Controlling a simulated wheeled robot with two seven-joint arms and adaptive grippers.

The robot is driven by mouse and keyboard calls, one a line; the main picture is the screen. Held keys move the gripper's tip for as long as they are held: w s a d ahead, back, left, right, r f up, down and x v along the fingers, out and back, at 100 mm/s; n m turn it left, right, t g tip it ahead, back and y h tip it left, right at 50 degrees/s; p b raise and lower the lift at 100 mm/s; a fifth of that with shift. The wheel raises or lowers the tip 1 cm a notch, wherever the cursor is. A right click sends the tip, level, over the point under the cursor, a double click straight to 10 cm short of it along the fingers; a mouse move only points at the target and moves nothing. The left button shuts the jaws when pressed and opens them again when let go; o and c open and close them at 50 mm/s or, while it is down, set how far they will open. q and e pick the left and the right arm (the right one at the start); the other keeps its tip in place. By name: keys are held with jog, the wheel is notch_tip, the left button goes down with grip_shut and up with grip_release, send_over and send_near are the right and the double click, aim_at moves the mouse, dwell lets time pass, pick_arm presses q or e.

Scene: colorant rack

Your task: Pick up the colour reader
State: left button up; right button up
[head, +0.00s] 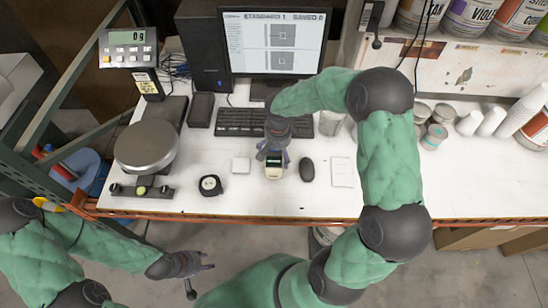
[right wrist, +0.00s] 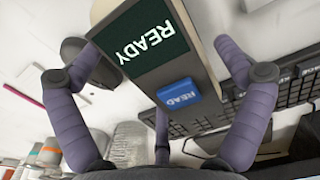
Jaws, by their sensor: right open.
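The colour reader (head: 274,167) stands on the white bench in front of the keyboard. In the right wrist view the colour reader (right wrist: 150,62) shows a dark READY screen and a blue READ button. My right gripper (head: 273,152) is over it from above. In the right wrist view my right gripper (right wrist: 160,105) is open, its purple fingers spread on either side of the reader with visible gaps; I see no grip on it. My left gripper (head: 203,263) hangs off the bench's front edge, empty, its fingers apart.
A black mouse (head: 307,169) sits just right of the reader, a white square block (head: 241,165) just left. The keyboard (head: 240,122) and monitor (head: 275,45) are behind. A scale (head: 146,147) stands left; cups (head: 492,121) stand right.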

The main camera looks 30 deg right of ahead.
jog(key=shift+f, duration=0.35)
jog(key=c, duration=1.3)
jog(key=shift+r, duration=0.1)
jog(key=shift+c, duration=1)
jog(key=shift+r, duration=0.1)
